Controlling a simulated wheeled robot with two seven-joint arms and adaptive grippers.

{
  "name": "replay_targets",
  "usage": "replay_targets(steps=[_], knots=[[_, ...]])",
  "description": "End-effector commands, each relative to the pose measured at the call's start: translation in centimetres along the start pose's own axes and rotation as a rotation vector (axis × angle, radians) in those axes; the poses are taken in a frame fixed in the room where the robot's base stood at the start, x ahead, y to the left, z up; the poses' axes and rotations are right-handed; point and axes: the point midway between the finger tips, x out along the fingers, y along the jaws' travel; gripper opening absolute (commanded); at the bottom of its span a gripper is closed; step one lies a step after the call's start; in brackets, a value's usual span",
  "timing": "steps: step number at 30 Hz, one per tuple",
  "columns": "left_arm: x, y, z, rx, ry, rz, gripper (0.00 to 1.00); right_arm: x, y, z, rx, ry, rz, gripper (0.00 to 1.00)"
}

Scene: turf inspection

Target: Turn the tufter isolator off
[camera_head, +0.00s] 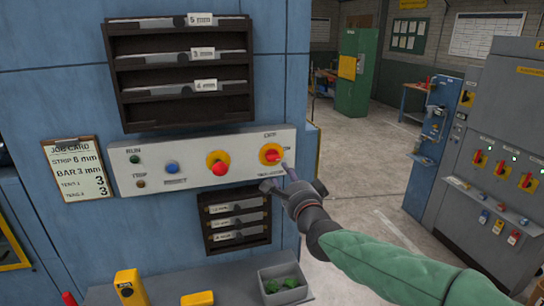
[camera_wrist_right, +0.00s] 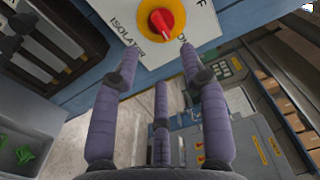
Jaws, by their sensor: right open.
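The tufter isolator (camera_head: 271,154) is a red rotary handle on a yellow disc, at the right end of a pale control panel (camera_head: 195,185) on the blue machine. My right gripper (camera_head: 277,178) is open and empty, just below and in front of the isolator. In the right wrist view its fingers (camera_wrist_right: 158,56) spread below the disc, apart from the handle. My left gripper is out of view.
A red mushroom button on yellow (camera_head: 218,162) and a blue button (camera_head: 172,168) sit left on the panel. Dark racks (camera_head: 182,115) hang above and below. A grey bin (camera_head: 283,272) holds green pieces. A grey cabinet (camera_head: 490,150) with red switches stands right; open floor lies between.

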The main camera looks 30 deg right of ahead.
Motion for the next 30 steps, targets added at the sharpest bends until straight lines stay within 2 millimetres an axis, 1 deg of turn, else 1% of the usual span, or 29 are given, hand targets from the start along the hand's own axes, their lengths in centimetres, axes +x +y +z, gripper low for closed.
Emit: replay_targets(steps=[5, 12, 18, 24, 30], knots=[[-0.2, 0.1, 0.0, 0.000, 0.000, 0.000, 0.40, 2.1, 0.2, 0.1, 0.000, 0.000, 0.004, 0.44], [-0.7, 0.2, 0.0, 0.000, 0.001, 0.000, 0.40, 5.9, 0.2, 0.1, -0.001, -0.001, 0.004, 0.44], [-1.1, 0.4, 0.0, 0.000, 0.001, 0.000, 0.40, 8.6, 0.1, 0.0, -0.001, 0.000, 0.003, 0.44], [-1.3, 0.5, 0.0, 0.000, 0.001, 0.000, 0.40, 10.1, 0.1, 0.0, -0.001, -0.001, 0.002, 0.44], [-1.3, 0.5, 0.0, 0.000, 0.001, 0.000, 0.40, 10.4, 0.2, 0.0, -0.002, -0.001, 0.002, 0.44]])
